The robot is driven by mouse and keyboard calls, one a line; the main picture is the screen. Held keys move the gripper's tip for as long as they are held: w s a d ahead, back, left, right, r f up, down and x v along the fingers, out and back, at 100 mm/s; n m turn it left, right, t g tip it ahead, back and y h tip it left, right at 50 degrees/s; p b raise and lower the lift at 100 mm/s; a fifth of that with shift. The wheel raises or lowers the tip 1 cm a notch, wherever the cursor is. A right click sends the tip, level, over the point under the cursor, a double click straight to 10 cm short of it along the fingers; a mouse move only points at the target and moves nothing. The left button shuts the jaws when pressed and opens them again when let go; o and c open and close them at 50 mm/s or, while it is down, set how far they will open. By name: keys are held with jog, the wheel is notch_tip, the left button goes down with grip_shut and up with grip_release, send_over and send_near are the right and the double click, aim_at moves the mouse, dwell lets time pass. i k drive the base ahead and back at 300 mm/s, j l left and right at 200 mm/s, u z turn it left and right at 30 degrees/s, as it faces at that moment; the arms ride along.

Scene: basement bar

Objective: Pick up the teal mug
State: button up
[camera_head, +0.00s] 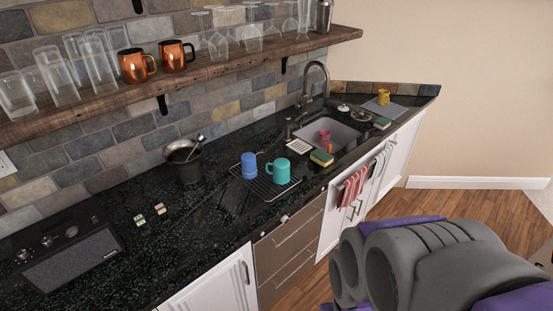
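The teal mug (283,172) stands on a dark wire rack (262,190) on the black counter, left of the sink. Its handle points left, toward a blue cup (249,166) standing close beside it on the same rack. The mug is apart from my arm, whose grey and purple links fill the lower right. My gripper's fingers do not show in this view.
The sink (341,133) holds a pinkish-red cup (324,136). A green and yellow sponge (321,158) lies at its edge. A metal bucket (188,167) stands left of the rack. A wooden shelf (205,72) with glasses and copper mugs overhangs the counter.

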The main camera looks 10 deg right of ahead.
aim_at(281, 173)
jog(key=i+l+u, duration=0.2)
jog(key=l, duration=0.15)
jog(key=i+l+u, duration=0.2)
jog(key=l, duration=0.2)
jog(key=i+l+u, duration=0.2)
jog(key=l, duration=0.15)
jog(key=k, duration=0.1)
